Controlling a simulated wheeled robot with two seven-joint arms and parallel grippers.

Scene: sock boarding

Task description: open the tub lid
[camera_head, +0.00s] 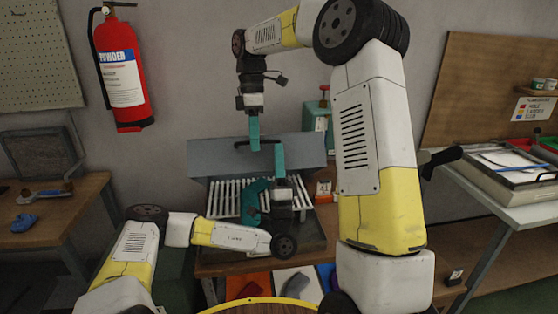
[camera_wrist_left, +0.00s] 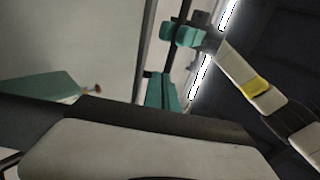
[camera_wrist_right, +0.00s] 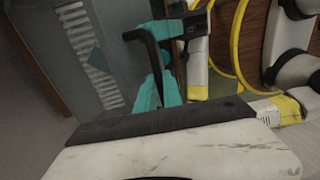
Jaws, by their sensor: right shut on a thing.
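The tub (camera_head: 317,246) stands on a table in the middle of the head view, with pale slats (camera_head: 229,200) showing inside it. Its grey lid (camera_head: 225,158) is raised and leans back behind the slats. A black handle (camera_head: 238,147) crosses in front of the lid; it also shows in the right wrist view (camera_wrist_right: 143,36). My right gripper (camera_head: 254,145) comes down from above and is shut on the handle. My left gripper (camera_head: 279,150) points up just right of it, near the handle's right end; whether its fingers are apart is not clear.
A red fire extinguisher (camera_head: 120,75) hangs on the wall at left. Side tables stand at left (camera_head: 50,222) and right (camera_head: 500,205). Coloured bins (camera_head: 248,285) sit low in front.

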